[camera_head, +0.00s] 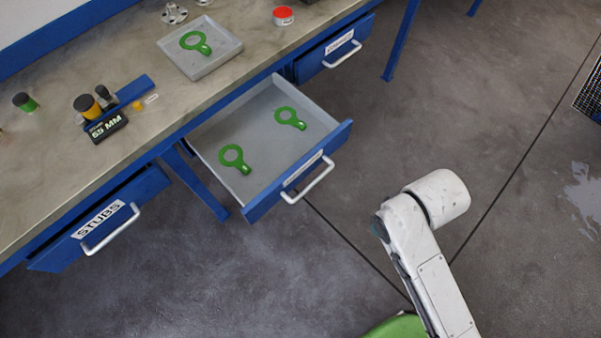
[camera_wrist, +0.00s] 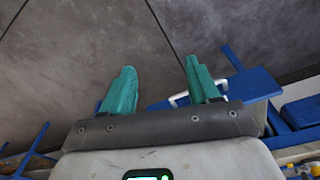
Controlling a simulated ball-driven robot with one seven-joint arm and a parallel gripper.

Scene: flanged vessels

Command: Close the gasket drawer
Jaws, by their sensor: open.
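The middle drawer under the bench stands pulled out, with a blue front (camera_head: 300,178), a grey tray inside and a white bar handle (camera_head: 308,182). Two green ring-shaped gaskets with tabs (camera_head: 234,157) (camera_head: 290,117) lie in it. The label on its front is too small to read. My gripper (camera_wrist: 160,64) shows in the wrist view with two teal fingers apart and nothing between them. A blue drawer front (camera_wrist: 245,85) and a pale handle (camera_wrist: 180,98) show behind the right finger, apart from it as far as I can tell. The head view does not show my gripper.
The STUBS drawer (camera_head: 105,219) is at left and another handled drawer (camera_head: 338,50) at right. The bench top (camera_head: 165,75) holds a grey tray (camera_head: 228,51) with a green gasket, a red-topped tin (camera_head: 283,16) and a 65 MM block (camera_head: 107,126). Floor before the drawers is clear.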

